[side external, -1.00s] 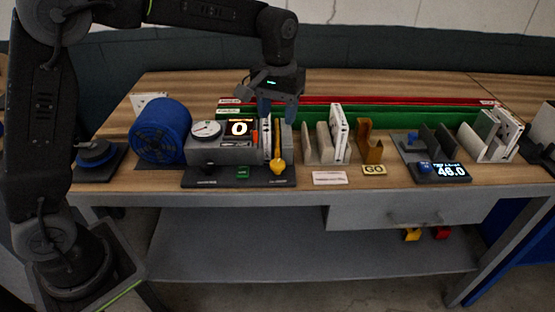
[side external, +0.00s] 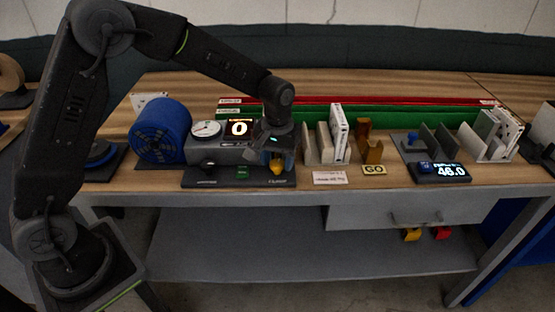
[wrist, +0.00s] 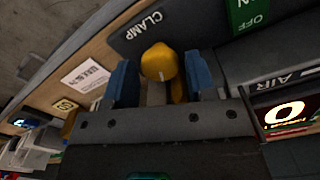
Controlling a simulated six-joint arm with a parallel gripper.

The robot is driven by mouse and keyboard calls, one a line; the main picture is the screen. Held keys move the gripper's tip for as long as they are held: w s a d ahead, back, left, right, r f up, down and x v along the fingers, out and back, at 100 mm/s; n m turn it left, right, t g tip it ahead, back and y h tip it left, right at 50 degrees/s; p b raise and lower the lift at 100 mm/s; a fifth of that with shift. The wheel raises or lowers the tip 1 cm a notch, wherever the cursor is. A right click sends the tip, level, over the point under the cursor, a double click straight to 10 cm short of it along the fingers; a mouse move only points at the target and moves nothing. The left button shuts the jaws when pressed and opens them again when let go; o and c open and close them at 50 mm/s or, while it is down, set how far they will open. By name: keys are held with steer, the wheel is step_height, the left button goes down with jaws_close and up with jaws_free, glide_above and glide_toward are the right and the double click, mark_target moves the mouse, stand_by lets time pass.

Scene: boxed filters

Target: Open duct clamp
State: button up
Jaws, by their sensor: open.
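The duct clamp has a yellow lever handle (side external: 277,168) at the right end of the grey test rig (side external: 222,155). In the wrist view the yellow knob (wrist: 158,62) sits between the two blue fingertips of my gripper (wrist: 160,82), beside the word CLAMP on the base. My gripper (side external: 277,160) is open, with a finger on each side of the knob. I cannot tell whether either finger touches it. The gripper hides most of the lever and the clamp body.
A blue fan (side external: 161,132) stands left of the rig. Filters in a holder (side external: 325,143), a brown stand (side external: 369,142) and a scale reading 46.0 (side external: 440,172) are to the right. Red and green rails (side external: 400,117) run behind. A drawer (side external: 412,212) is below.

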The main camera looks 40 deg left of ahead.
mark_target(278, 163)
steer(key=shift+f, duration=0.25)
steer(key=c, duration=0.6)
steer(key=shift+n, duration=1.5)
steer(key=shift+c, duration=0.3)
steer(key=o, duration=0.7)
steer(key=shift+c, duration=0.2)
step_height(278, 163, up, 14)
